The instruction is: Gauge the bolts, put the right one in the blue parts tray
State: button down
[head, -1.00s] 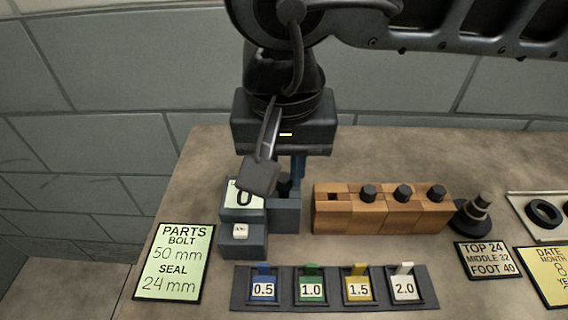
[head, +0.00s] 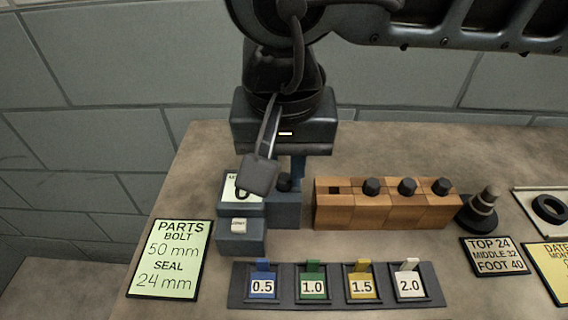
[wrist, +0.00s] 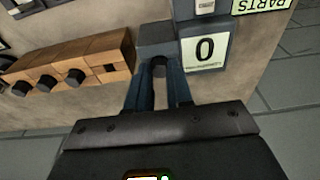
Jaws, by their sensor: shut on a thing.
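My gripper (head: 296,176) points down at the grey-blue gauge block (head: 284,208), behind and to the right of its display. In the wrist view its two blue fingers (wrist: 160,84) are shut on a dark bolt (wrist: 160,68), whose end is at the gauge block; whether it touches is unclear. The gauge display (wrist: 205,50) reads 0. A small white button (head: 239,225) sits on the gauge's front step. The wooden rack (head: 335,212) holds three dark-headed bolts (head: 406,187); its leftmost hole is empty. The parts card (head: 170,258) reads bolt 50 mm, seal 24 mm. No blue parts tray shows.
A dark holder (head: 335,300) with coloured tabs marked 0.5 to 2.0 lies in front. A stepped dark cone (head: 481,208), the top/middle/foot card (head: 495,257), a yellow date card (head: 548,272) and a tray with a black ring (head: 549,208) are right. A wall stands behind.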

jog(key=shift+f, duration=0.15)
jog(key=c, duration=0.5)
grip_release()
dwell(0.4)
jog(key=shift+r+p, duration=1.15)
jog(key=shift+r, duration=2.6)
